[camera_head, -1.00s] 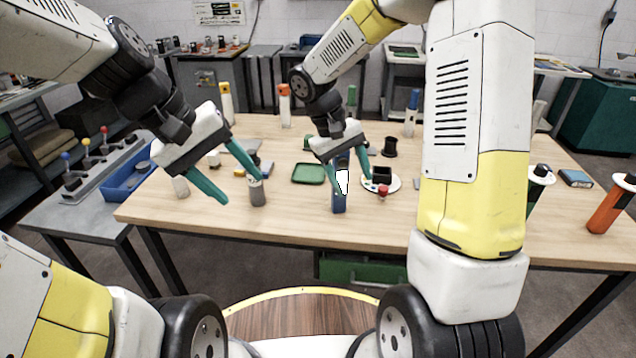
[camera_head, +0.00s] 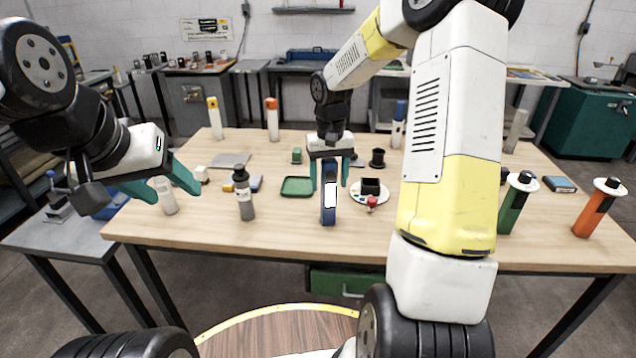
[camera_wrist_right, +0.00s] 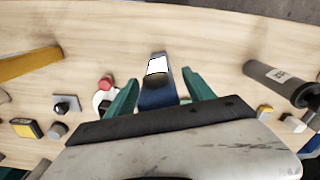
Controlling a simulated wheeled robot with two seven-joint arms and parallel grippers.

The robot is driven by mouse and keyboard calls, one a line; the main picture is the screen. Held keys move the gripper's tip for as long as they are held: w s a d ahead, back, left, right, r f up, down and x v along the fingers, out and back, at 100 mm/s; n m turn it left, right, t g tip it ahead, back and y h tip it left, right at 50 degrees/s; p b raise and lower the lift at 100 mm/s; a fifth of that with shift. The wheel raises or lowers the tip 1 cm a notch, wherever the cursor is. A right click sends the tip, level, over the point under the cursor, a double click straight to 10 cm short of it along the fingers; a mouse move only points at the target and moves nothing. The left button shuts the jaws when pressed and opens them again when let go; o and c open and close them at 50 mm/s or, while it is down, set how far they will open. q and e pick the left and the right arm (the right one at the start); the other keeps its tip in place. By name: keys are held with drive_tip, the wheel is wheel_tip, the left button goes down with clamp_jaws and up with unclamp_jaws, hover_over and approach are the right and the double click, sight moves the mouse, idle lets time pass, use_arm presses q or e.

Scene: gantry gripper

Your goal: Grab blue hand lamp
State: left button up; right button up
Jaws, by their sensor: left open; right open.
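The blue hand lamp (camera_head: 328,205) stands upright near the front middle of the wooden table, with a white panel on its face. My right gripper (camera_head: 329,182) is open, and its two teal fingers stand on either side of the lamp's upper part. In the right wrist view the lamp (camera_wrist_right: 158,84) shows between the open fingers (camera_wrist_right: 158,88), with a gap visible on both sides. My left gripper (camera_head: 176,188) is open at the left edge of the table, near a white bottle and well away from the lamp.
A grey hand lamp (camera_head: 244,200) stands left of the blue one. A green tray (camera_head: 297,186) lies behind it. A white plate (camera_head: 384,198) with small items is to its right. Green (camera_head: 514,207) and orange (camera_head: 597,212) lamps stand at the right.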

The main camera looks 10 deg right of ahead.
drive_tip(key=shift+f, duration=0.75)
clamp_jaws()
drive_tip(key=shift+r, duration=0.2)
